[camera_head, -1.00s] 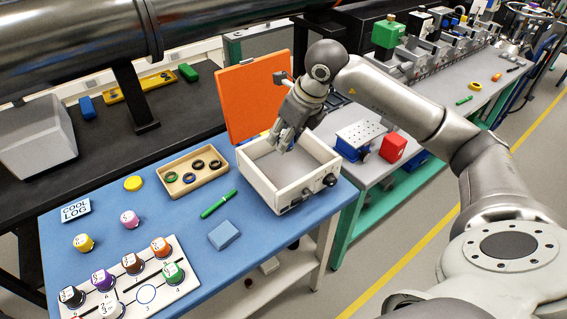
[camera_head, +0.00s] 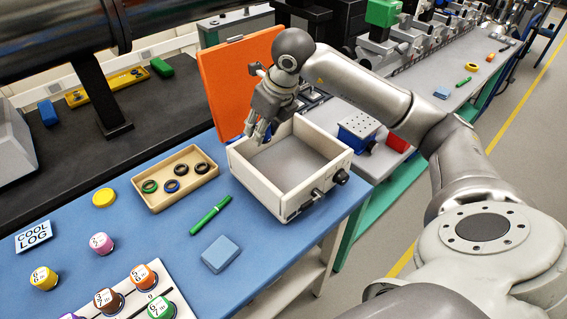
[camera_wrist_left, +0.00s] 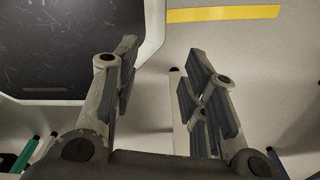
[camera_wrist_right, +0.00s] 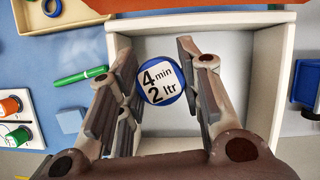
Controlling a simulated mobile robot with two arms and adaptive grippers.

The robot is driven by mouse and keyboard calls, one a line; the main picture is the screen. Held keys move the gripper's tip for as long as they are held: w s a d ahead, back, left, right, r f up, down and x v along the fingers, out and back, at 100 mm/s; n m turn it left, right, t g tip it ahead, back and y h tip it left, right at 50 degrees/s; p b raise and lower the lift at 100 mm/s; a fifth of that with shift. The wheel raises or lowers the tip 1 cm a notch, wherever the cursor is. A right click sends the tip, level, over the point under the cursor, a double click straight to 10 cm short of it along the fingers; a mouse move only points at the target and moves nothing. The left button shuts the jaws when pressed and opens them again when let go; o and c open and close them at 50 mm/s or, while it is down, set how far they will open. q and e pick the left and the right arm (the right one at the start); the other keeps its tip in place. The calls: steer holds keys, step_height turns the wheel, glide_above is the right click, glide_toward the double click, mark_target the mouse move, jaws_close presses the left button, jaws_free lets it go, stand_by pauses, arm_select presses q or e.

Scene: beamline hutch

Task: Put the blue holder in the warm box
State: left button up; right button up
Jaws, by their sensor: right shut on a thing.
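The blue holder (camera_wrist_right: 161,97), round with a white label reading "4 min 2 ltr", is between the fingers of my right gripper (camera_wrist_right: 157,75) in the right wrist view. In the head view my right gripper (camera_head: 258,134) hangs over the left back corner of the open white box (camera_head: 262,190), and the holder is mostly hidden there. An orange lid (camera_head: 237,80) stands raised behind the box. The box floor (camera_wrist_right: 240,65) looks empty where it shows. My left gripper (camera_wrist_left: 160,70) is open and empty over the floor, outside the head view.
A wooden tray (camera_head: 158,204) with several rings, a green pen (camera_head: 211,215) and a light-blue block (camera_head: 221,253) lie left of the box. Colored labelled holders stand at the front left. The "COOL LOG" sign (camera_head: 34,236) lies at the far left.

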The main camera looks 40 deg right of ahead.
mark_target(266, 141)
steer(key=f+p, duration=0.1)
steer(key=f, duration=0.4)
steer(key=shift+s+f, duration=0.1)
steer(key=shift+s, duration=0.1)
steer(key=shift+w+f+p, duration=0.1)
steer(key=shift+f+p, duration=0.3)
steer(key=shift+f, duration=1.95)
arm_select(q)
steer(key=shift+w+r, duration=0.55)
steer(key=shift+r, duration=0.3)
arm_select(e)
steer(key=shift+f, duration=0.15)
steer(key=o, duration=1.1)
arm_select(q)
steer(key=shift+f, duration=0.2)
steer(key=shift+r, duration=0.1)
